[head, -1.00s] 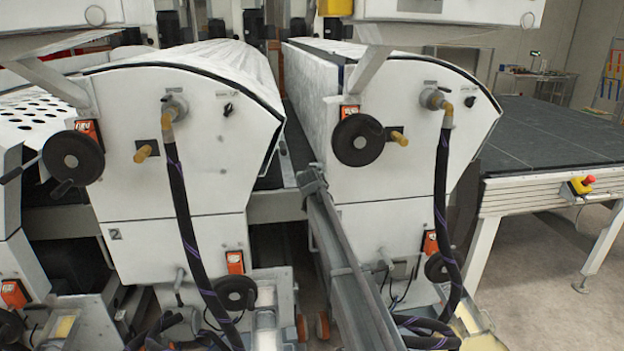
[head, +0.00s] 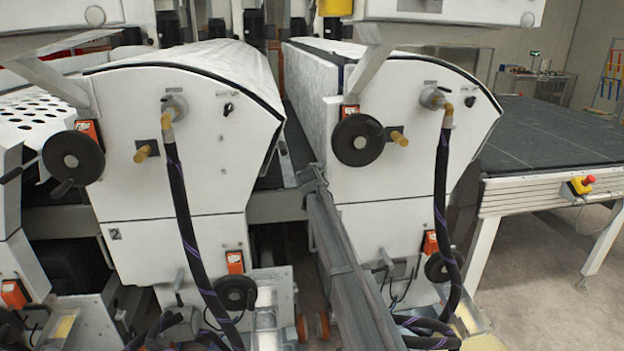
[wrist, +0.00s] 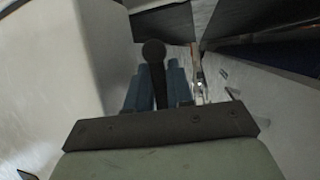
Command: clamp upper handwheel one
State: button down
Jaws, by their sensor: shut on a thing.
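In the wrist view my gripper (wrist: 157,70) has two blue fingers shut on a black lever with a round ball end (wrist: 153,51). The ball sticks out beyond the fingertips and the shaft lies between the fingers. I cannot make out my gripper in the head view, nor which handwheel the held lever belongs to.
Black hoses (head: 190,230) hang down the coater fronts. Lower handwheels (head: 237,292) sit near the base. A grey beam (head: 345,270) stands between the two coaters. A dark conveyor table (head: 550,135) is at the right. In the wrist view, a pale panel (wrist: 65,60) is close on the left.

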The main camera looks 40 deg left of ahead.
jog(key=shift+s+d+r+g+h, duration=0.1)
jog(key=shift+s+d+g+h, duration=0.2)
jog(key=shift+g+h, duration=0.45)
jog(key=shift+s+d+r+g+h, duration=0.1)
jog(key=shift+s+d+g+h, duration=0.15)
jog(key=shift+g+h, duration=0.45)
jog(key=c, duration=1.1)
grip_release()
jog(key=v, duration=1.3)
jog(key=shift+d+r, duration=0.2)
jog(key=shift+r, duration=0.05)
jog(key=shift+s, duration=0.15)
jog(key=shift+c, duration=0.4)
